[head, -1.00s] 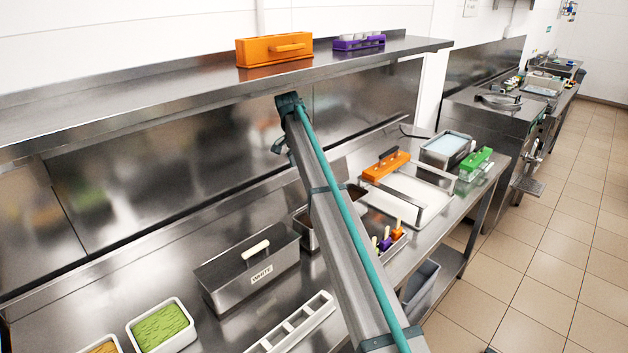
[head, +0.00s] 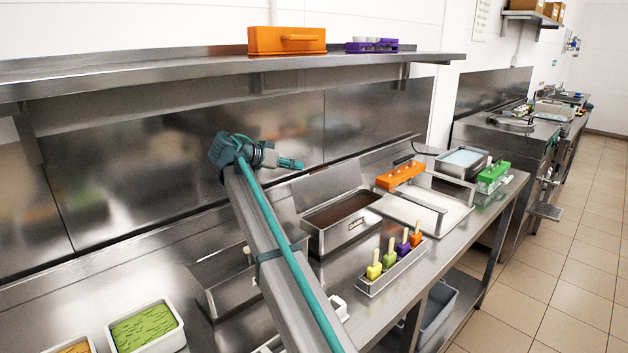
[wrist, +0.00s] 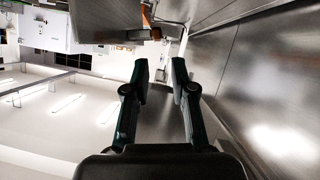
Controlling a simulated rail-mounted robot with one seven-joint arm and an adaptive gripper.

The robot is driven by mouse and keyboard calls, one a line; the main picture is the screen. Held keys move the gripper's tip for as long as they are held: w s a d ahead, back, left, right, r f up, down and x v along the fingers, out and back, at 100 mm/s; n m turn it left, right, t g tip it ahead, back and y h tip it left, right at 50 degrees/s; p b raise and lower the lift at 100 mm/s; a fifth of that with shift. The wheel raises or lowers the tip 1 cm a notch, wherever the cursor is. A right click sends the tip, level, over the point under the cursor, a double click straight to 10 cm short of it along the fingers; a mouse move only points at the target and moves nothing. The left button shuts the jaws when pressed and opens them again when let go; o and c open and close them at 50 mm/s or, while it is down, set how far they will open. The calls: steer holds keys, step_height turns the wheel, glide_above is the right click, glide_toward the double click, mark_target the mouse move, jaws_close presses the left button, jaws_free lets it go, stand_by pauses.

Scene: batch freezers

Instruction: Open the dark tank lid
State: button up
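The dark tank (head: 340,238) is a steel box on the counter, open at the top, with brown contents (head: 342,210) showing. Its steel lid (head: 328,185) stands tilted up at the tank's back edge. My gripper (head: 291,163) is above and to the left of the raised lid, pointing right, apart from it as far as I can tell. In the wrist view my gripper (wrist: 160,72) has its two fingers apart, with nothing between them.
The steel white tank (head: 222,285) is partly hidden behind my arm. A holder with several colored popsicles (head: 388,272) stands in front of the dark tank. An orange mold (head: 401,174) and a framed tray (head: 425,212) lie to the right. A steel shelf (head: 200,78) overhangs the back.

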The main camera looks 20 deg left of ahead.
mark_target(325, 183)
steer(key=x, duration=0.3)
steer(key=p+x, duration=0.1)
steer(key=x, duration=0.6)
steer(key=shift+w+d+r+p, duration=0.15)
steer(key=shift+d+r+p, duration=0.1)
steer(key=shift+p, duration=0.15)
jaws_close()
